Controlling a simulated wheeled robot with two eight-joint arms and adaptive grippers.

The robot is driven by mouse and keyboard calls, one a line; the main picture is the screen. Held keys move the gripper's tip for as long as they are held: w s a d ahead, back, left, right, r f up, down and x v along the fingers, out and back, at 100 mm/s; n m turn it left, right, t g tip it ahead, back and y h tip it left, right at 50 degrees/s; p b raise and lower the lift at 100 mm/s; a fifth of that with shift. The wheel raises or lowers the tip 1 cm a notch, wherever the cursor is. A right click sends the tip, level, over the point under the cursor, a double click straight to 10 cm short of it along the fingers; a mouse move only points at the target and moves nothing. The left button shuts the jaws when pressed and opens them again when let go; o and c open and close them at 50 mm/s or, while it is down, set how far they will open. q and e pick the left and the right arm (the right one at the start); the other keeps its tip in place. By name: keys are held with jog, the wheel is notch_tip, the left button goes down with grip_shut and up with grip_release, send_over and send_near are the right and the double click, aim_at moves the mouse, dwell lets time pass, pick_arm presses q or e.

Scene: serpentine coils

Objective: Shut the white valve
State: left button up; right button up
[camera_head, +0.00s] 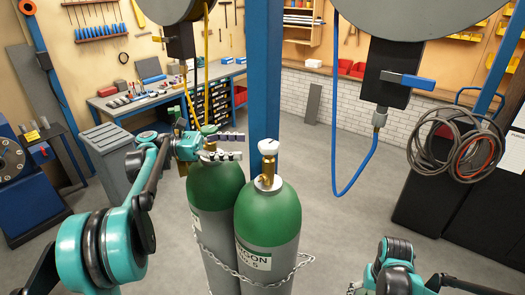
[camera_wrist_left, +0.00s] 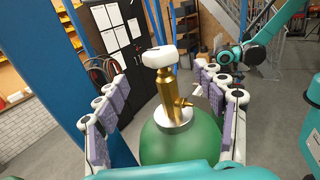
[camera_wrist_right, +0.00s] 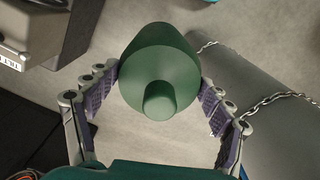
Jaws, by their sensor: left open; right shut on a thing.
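The white valve (camera_head: 268,147) is a white handwheel on a brass stem atop the front green-shouldered gas cylinder (camera_head: 268,215). My left gripper (camera_head: 241,146) is open, just left of the valve, its fingers pointing toward it. In the left wrist view the white valve (camera_wrist_left: 160,57) stands upright ahead, between the spread fingers, with no clear contact. My right gripper (camera_wrist_right: 160,85) is shut on a dark green, rounded thing with a blunt knob (camera_wrist_right: 158,100). In the head view my right gripper (camera_head: 397,250) is at the lower right, and what it holds is hidden.
A second green-topped cylinder (camera_head: 215,183) stands against the first, its top partly behind my left gripper. A chain (camera_head: 215,255) loops around both. A blue post (camera_head: 263,70) rises behind. A blue hose (camera_head: 340,180) hangs right. Floor is open between cylinders and right arm.

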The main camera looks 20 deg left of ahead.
pick_arm(q)
jog(key=shift+v, duration=1.45)
